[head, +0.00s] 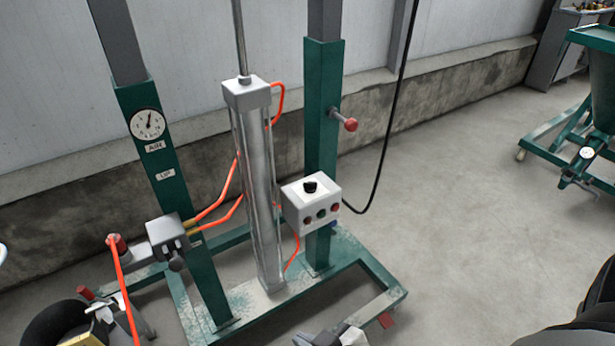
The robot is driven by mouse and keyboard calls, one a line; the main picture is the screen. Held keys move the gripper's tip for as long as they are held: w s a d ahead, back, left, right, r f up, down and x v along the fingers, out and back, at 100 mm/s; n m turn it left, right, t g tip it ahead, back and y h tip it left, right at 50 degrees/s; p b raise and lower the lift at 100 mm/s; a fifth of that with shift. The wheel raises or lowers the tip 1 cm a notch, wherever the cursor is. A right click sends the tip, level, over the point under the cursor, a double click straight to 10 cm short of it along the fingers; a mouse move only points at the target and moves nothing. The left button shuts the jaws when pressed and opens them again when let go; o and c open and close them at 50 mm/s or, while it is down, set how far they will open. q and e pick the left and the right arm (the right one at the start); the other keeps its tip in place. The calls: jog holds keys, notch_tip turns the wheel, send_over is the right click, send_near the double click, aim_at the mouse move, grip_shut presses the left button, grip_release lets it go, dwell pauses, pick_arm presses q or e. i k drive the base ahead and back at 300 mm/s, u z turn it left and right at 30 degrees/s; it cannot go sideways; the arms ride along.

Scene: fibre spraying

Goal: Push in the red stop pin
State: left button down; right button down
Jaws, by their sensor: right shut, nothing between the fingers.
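A red-knobbed pin (350,124) sticks out sideways from the right green post (322,150) in the head view. Its metal shaft shows between the knob and the post. A light grey control box (312,203) sits lower, beside the same post, with a black knob on top and red and green buttons on its front. My right gripper (333,336) is at the bottom edge, partly cut off. It is shut and empty, well below the pin and the box and apart from both. My left gripper is not recognisable in view.
A grey cylinder (258,190) with orange hoses stands between the green posts on a green base frame (372,262). A gauge (147,124) is on the left post. A black cable hangs behind the right post. A green wheeled stand (560,135) is at far right. Floor between is clear.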

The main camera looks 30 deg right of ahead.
aim_at(351, 125)
jog(key=z, duration=0.6)
jog(key=k, duration=0.7)
jog(key=z, duration=0.7)
jog(key=i, duration=1.4)
jog(key=u, duration=0.7)
